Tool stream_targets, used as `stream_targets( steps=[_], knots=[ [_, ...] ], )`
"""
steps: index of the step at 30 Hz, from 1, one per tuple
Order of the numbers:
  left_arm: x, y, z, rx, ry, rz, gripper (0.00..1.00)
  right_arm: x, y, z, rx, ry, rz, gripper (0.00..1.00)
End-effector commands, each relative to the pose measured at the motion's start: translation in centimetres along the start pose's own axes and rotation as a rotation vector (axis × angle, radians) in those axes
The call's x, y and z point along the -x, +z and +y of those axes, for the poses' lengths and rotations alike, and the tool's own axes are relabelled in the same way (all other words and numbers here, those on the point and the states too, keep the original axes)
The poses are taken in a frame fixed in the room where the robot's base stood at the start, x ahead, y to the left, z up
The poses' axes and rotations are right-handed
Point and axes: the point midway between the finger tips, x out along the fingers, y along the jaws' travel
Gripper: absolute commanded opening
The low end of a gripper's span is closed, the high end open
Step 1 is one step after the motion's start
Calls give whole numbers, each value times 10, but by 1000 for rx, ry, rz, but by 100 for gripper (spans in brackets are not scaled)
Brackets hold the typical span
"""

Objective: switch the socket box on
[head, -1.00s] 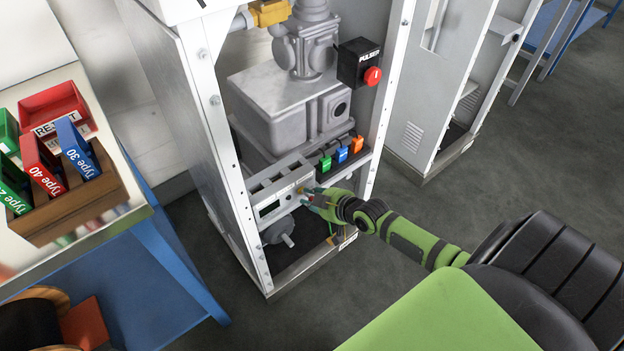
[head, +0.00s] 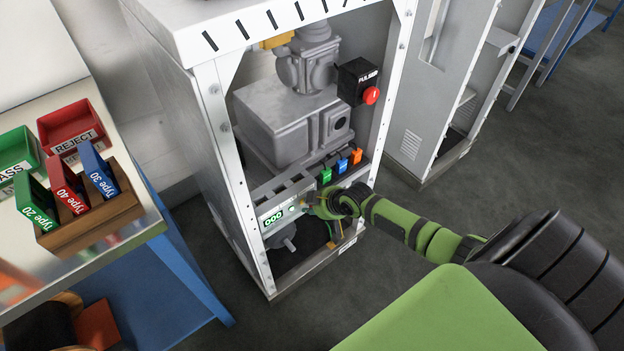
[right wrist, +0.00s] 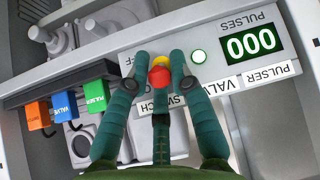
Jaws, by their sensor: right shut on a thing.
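The socket box (head: 268,205) is a light grey box low inside the open dispenser frame. Its display (head: 272,217) glows green with 000, and the display also shows upside down in the right wrist view (right wrist: 249,43). My right gripper (head: 312,203) is at the right end of the box's front. In the right wrist view its teal fingers (right wrist: 159,62) are closed around a small switch with a red tip (right wrist: 159,76) and yellow part (right wrist: 161,59), above the SWITCH label. My left gripper is out of view.
Green, blue and orange plugs (head: 341,167) stand behind the box. A bench (head: 132,242) with type cards and bins is at left.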

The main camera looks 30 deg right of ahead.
Motion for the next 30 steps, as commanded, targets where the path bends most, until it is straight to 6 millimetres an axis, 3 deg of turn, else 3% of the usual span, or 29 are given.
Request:
stream_targets(
  steps=[1,5,6,7,8,22,30],
  knots=[
    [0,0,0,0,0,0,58,-2,13,-7,-3,-14,-29,0],
    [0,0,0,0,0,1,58,-2,13,-7,-3,-14,-29,0],
    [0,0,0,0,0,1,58,-2,13,-7,-2,-14,-29,27],
    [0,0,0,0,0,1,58,-2,13,-7,-2,-14,-29,39],
    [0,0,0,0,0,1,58,-2,13,-7,-2,-14,-29,43],
    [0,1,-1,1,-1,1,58,2,6,-3,1,-7,-14,43],
    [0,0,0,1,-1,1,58,31,6,-3,3,-6,-15,43]
  ],
)
